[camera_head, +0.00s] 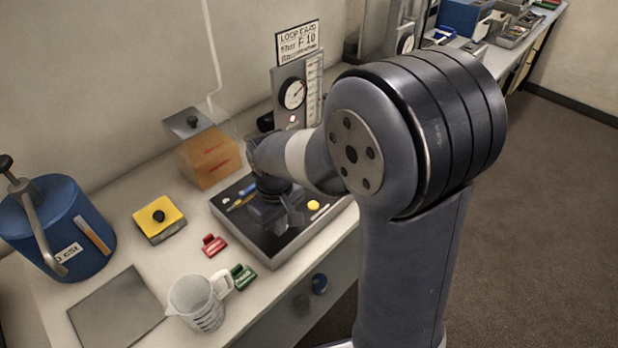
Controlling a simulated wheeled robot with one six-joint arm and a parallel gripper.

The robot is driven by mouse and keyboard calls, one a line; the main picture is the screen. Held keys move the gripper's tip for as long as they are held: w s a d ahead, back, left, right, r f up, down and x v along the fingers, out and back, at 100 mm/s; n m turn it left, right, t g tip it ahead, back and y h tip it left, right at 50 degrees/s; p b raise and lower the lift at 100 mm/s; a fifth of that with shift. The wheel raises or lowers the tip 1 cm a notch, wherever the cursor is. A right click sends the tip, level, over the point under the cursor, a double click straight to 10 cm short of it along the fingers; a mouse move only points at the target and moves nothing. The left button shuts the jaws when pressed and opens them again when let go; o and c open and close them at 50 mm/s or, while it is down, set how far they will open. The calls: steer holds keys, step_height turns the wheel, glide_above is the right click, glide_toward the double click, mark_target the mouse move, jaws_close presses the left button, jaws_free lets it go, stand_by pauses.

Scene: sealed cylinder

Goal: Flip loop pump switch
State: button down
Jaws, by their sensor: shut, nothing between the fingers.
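My gripper (290,222) is shut and empty, pointing down over the dark shallow tray (262,258) on the bench. Whether its tips touch the tray cannot be told. A grey upright panel (281,76) stands behind my arm, with a round dial (294,93) and a small red-and-white spot (292,119) below it. A yellow box (172,214) with a black knob stands left of the tray, apart from my gripper. No part is readably marked as the loop pump switch. My arm hides part of the panel and tray.
A blue canister (62,228) stands at the far left. An orange block in a clear case (210,158) stands behind the tray. Red (213,244) and green (242,277) clips and a measuring jug (198,303) stand in front. A grey plate (115,308) lies at front left.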

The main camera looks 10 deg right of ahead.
steer(key=shift+f, duration=0.45)
steer(key=shift+r, duration=0.1)
steer(key=shift+r+p, duration=2.65)
steer(key=shift+r, duration=0.85)
steer(key=shift+f, duration=0.15)
